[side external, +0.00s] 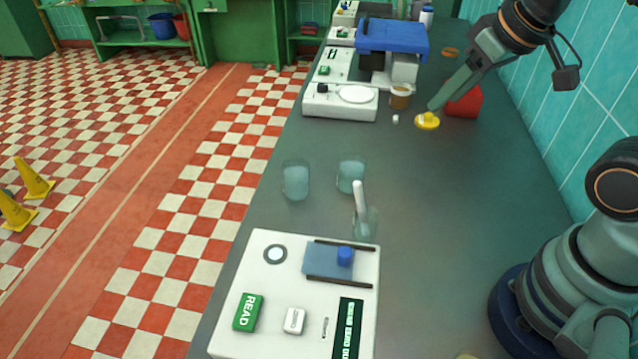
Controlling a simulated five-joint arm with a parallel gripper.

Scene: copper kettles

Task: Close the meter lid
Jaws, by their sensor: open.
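The near meter is a white box (262,290) on the grey counter, with a green READ button (248,312). Its lid is a flat blue plate (318,259) with a round blue knob (344,256), lying between two dark rails. The lid sits to the right of a dark-ringed round well (275,254), which is uncovered. My gripper (433,106) is far up the counter, well away from this lid, its tips pointing down beside a yellow knob-like piece (427,121). It is open; whether it touches the yellow piece is unclear.
Two glass beakers (295,180) (351,175) and a glass with a white rod (361,220) stand just behind the meter. A second white device (340,102), a blue-topped machine (392,38), a brown jar (400,96) and a red object (463,103) stand farther back. The counter's middle is clear.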

